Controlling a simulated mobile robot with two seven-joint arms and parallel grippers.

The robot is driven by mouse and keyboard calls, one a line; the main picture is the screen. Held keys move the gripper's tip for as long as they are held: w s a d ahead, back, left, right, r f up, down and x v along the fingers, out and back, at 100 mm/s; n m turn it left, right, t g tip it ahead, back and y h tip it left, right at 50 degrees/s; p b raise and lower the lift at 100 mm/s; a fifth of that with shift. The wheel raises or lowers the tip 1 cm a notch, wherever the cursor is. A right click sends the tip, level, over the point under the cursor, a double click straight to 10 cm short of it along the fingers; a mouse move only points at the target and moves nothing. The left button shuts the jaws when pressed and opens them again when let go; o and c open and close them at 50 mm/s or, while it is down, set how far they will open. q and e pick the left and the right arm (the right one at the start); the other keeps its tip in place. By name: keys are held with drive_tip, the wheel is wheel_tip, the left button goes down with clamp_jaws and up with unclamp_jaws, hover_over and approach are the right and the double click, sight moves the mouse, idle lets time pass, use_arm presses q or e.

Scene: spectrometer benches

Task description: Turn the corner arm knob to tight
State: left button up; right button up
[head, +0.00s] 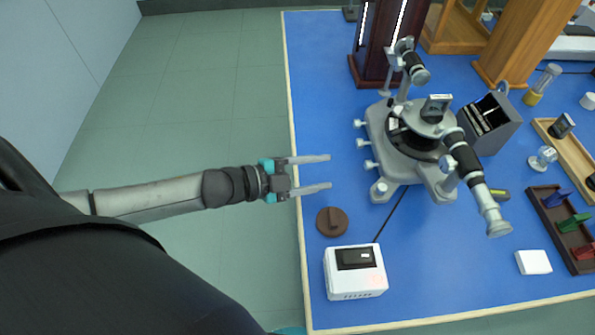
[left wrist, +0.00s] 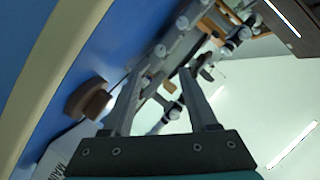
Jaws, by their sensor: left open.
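The grey spectrometer (head: 405,140) stands on the blue bench. Several small silvery knobs stick out from its left side: an upper one (head: 359,123), a middle one (head: 364,142) and a lower one (head: 370,165). I cannot tell which is the corner arm knob, or how tight any is. A rounded foot or knob (head: 380,188) is at its near left corner. My left gripper (head: 328,172) is open and empty just inside the bench's left edge, pointing at these knobs, apart from them. In the left wrist view, silvery knobs (left wrist: 160,50) show beyond the open fingers (left wrist: 160,76).
A brown round block (head: 332,222) and a white box with a dark display (head: 355,272) lie nearer than the gripper. A dark lamp housing (head: 375,50) stands behind. The telescope tube (head: 472,170) juts toward the near right. Bare blue bench lies between gripper and spectrometer.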

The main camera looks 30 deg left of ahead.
use_arm(q)
drive_tip(key=shift+p+v, duration=0.35)
drive_tip(key=shift+v, duration=2)
